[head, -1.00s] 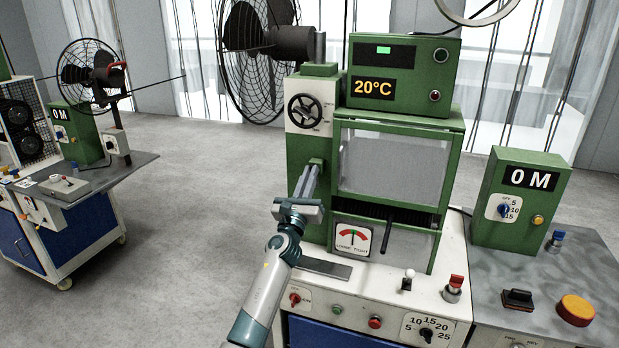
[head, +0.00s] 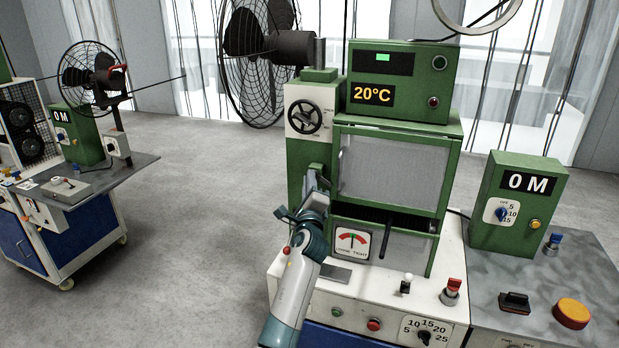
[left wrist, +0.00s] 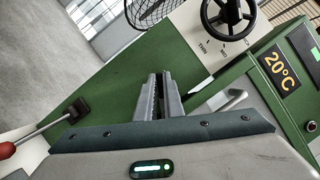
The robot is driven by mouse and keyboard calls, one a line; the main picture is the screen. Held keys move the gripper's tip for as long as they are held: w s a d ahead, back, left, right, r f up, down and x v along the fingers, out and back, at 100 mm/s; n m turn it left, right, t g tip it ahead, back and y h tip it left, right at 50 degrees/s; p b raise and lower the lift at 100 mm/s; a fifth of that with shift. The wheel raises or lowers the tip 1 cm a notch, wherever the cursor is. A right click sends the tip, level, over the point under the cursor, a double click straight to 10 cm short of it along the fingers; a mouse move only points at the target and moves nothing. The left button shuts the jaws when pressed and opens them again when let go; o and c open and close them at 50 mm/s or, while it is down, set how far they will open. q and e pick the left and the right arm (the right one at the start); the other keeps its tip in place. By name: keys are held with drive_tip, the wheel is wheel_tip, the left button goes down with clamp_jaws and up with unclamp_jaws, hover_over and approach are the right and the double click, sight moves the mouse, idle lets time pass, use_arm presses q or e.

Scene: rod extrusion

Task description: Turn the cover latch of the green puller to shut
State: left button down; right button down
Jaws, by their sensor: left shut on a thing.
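The green puller (head: 308,160) stands in the middle of the head view, with a see-through cover (head: 388,172) that is down over its front. My left gripper (head: 318,182) is at the puller's left column, beside the cover's left edge. Its fingers (left wrist: 164,92) are close together in the left wrist view, against the green face, shut on the cover latch. The latch is almost wholly hidden by the fingers, so its angle cannot be read. My right gripper is not in view.
A handwheel (head: 305,117) sits above my left gripper, and a loose/tight gauge (head: 352,241) below right. A light bent handle (left wrist: 226,101) is right of the fingers in the wrist view. A red-handled rod (left wrist: 40,130) is at left. Open floor lies left.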

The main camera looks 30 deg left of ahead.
use_arm(q)
drive_tip(key=shift+n+g+p, duration=0.6)
drive_tip(key=shift+n+p, duration=0.4)
drive_tip(key=shift+n, duration=0.5)
drive_tip(key=shift+n+g+p, duration=0.6)
drive_tip(key=shift+n+p, duration=0.35)
drive_tip(key=shift+n, duration=0.55)
drive_tip(key=shift+f+h, duration=0.1)
drive_tip(key=shift+h, duration=0.2)
drive_tip(key=c, duration=1.9)
unclamp_jaws()
drive_tip(key=shift+o, duration=0.2)
drive_tip(key=b+v, duration=0.4)
drive_tip(key=v, duration=1.3)
drive_tip(key=shift+s+d, duration=0.2)
